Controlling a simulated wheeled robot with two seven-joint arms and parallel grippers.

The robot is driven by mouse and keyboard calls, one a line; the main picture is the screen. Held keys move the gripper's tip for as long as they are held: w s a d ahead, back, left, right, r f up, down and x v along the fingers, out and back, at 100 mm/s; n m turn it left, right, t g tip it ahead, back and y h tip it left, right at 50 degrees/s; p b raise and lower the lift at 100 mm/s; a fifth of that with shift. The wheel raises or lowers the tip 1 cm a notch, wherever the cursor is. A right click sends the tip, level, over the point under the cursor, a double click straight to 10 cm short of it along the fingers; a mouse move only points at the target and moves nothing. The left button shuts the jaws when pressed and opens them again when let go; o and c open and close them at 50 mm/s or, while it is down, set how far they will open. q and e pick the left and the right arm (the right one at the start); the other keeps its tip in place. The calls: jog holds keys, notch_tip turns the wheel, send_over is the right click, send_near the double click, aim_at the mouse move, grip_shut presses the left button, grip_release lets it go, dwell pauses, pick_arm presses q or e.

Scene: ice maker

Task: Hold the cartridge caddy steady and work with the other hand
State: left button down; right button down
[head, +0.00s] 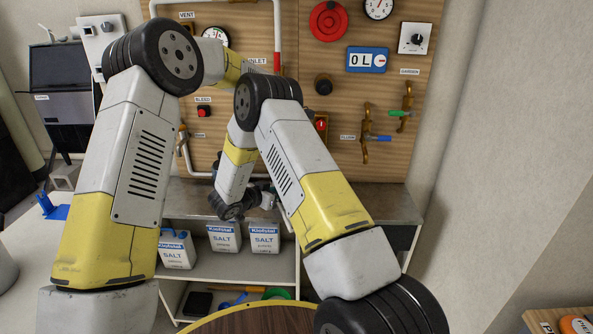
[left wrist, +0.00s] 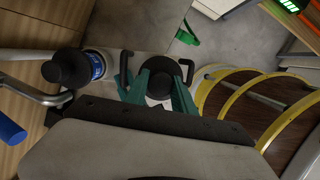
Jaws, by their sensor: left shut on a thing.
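In the left wrist view the teal fingers of my left gripper (left wrist: 158,92) are shut on a black round-topped piece (left wrist: 158,66). It sits among pale surfaces with black loop handles (left wrist: 124,70) beside it; this may be the cartridge caddy, but I cannot tell for sure. To its left is a black-capped cylinder (left wrist: 75,68) with a blue band. In the head view my arms cover the middle, and the caddy cannot be made out. A dark gripper (head: 266,196) shows small above the counter; whether its jaws are open is unclear.
The wooden panel (head: 345,150) carries gauges, valves and a red wheel (head: 328,20). Salt containers (head: 222,237) stand on a shelf under the counter (head: 380,203).

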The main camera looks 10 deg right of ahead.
pick_arm(q)
jog(key=shift+s+d+f, duration=0.1)
jog(key=shift+s+f, duration=0.1)
jog(key=shift+f, duration=0.5)
jog(key=shift+s+f, duration=0.25)
jog(key=shift+f, duration=0.4)
jog(key=shift+s+d+f, duration=0.1)
jog(key=shift+s+f, duration=0.1)
jog(key=shift+f, duration=0.5)
pick_arm(e)
jog(key=shift+a+r, duration=0.15)
jog(key=shift+a, duration=0.2)
pick_arm(q)
jog(key=c, duration=0.9)
grip_release()
jog(key=shift+c, duration=0.2)
jog(key=shift+r, duration=0.1)
jog(key=w+v, duration=0.2)
jog(key=v, duration=0.8)
jog(key=shift+a+r, duration=0.3)
pick_arm(e)
jog(key=shift+w+d, duration=0.1)
jog(key=shift+d, duration=0.25)
